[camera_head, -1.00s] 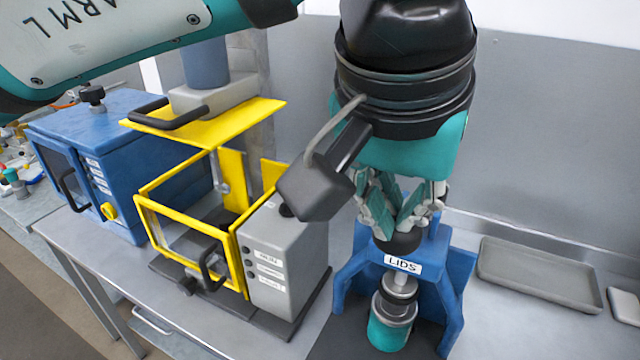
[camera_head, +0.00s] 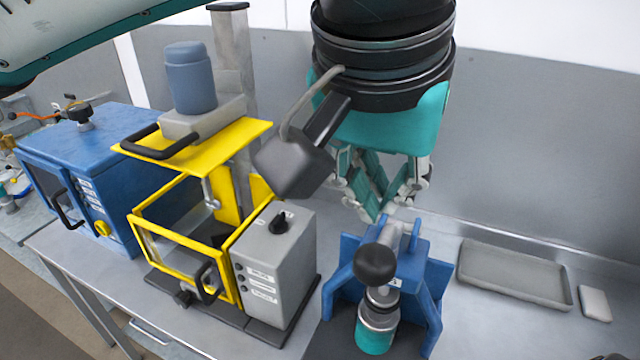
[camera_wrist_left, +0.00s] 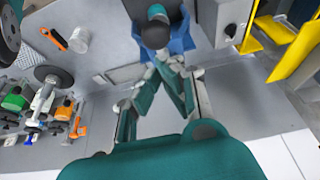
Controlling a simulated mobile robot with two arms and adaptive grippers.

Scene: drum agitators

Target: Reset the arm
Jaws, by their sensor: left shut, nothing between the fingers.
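My left gripper (camera_head: 375,215) hangs from its arm above and behind the blue lid stand in the head view. Its fingertips are together and hold nothing. The blue stand (camera_head: 437,295) has a black knob (camera_head: 376,264) on its top, and a teal and metal cylinder (camera_head: 374,335) stands under it. A clear gap shows between the fingers and the knob. In the left wrist view the shut fingers (camera_wrist_left: 163,65) point toward the stand and the black knob (camera_wrist_left: 155,32). My right gripper is in neither view.
The yellow-framed agitator (camera_head: 190,240) with its grey control box (camera_head: 282,255) stands left of the stand. A blue cabinet (camera_head: 105,150) is farther left. A grey tray (camera_head: 515,275) lies on the right, near the wall. The wrist view shows several tools (camera_wrist_left: 45,105).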

